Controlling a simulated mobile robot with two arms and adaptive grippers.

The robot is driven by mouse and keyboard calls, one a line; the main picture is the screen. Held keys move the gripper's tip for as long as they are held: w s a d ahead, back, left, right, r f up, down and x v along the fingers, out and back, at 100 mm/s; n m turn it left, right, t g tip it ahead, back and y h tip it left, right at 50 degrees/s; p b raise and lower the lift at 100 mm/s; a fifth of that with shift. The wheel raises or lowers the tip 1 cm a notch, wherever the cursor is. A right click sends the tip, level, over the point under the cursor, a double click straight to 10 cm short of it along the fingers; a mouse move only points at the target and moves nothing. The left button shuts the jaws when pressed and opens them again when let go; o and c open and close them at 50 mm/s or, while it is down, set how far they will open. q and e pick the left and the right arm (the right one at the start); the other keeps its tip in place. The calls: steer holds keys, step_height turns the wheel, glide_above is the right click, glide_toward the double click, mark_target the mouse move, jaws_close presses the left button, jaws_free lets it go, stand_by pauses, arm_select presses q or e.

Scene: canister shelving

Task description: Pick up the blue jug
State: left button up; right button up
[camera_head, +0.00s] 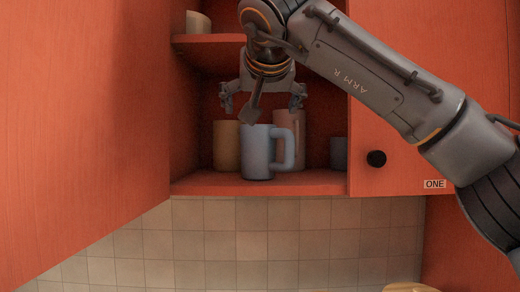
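The blue jug (257,155), light blue with a handle on its right side, stands upright at the front of the lower shelf in the cupboard. My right gripper (262,107) hangs just above the jug with its fingers spread, open and empty. One finger comes down close to the jug's rim; I cannot tell whether it touches. My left gripper is not in view.
Behind the jug stand a tan canister (227,147), a pinkish-brown one (290,125) and a dark blue-grey one (338,153). The upper shelf (215,38) holds a beige container (197,22). A red door (85,110) stands left; a closed door with a black knob (376,158) is right.

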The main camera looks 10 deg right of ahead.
mark_target(258, 128)
steer(key=p+x, duration=0.1)
steer(key=x, duration=0.5)
steer(key=shift+w+p, duration=0.3)
steer(key=p+x, duration=0.1)
steer(key=x, duration=0.2)
steer(key=shift+w+f, duration=0.3)
steer(key=shift+w, duration=0.05)
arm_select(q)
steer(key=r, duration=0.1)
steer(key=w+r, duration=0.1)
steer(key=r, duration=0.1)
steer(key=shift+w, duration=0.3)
arm_select(e)
steer(key=shift+s, duration=0.2)
steer(key=c, duration=1.4)
steer(key=shift+c, duration=0.5)
